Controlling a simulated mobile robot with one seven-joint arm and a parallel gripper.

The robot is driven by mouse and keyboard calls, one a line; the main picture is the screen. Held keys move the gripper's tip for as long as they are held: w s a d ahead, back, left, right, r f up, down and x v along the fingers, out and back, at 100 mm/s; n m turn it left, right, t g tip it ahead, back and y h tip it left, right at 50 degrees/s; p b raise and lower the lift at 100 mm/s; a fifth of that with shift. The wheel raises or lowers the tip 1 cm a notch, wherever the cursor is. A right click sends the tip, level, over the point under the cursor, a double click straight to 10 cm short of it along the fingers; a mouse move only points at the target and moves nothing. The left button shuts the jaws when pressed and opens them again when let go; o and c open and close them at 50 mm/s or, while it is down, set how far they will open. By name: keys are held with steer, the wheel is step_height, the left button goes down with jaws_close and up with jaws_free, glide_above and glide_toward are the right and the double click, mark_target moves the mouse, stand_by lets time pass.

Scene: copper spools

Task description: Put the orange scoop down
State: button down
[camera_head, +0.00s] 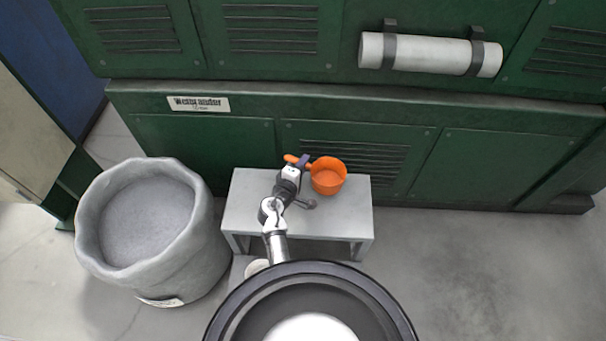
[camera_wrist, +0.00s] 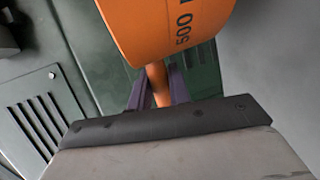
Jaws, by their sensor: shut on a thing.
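The orange scoop (camera_head: 328,176) shows in the head view over the right part of a small grey table, with its handle pointing left. My gripper (camera_head: 302,160) is shut on the scoop's handle. In the wrist view the scoop's cup (camera_wrist: 165,28) fills the top middle, with dark "500" marking on its side. Its handle runs down between the two purple fingers of my gripper (camera_wrist: 158,90). I cannot tell whether the scoop touches the table or hangs above it. The grey table (camera_head: 350,213) has bare top around the scoop.
A large grey sack-like bin (camera_head: 210,235) stands left of the table. A green cabinet (camera_head: 480,165) with vents stands right behind the table. A white roll (camera_head: 430,54) is strapped to the green housing above. Open concrete floor (camera_head: 480,270) lies to the right.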

steer(key=shift+f+b, duration=0.4)
steer(key=shift+f, duration=1.65)
steer(key=shift+f, duration=0.25)
steer(key=c, duration=1.3)
jaws_free()
steer(key=shift+r, duration=0.2)
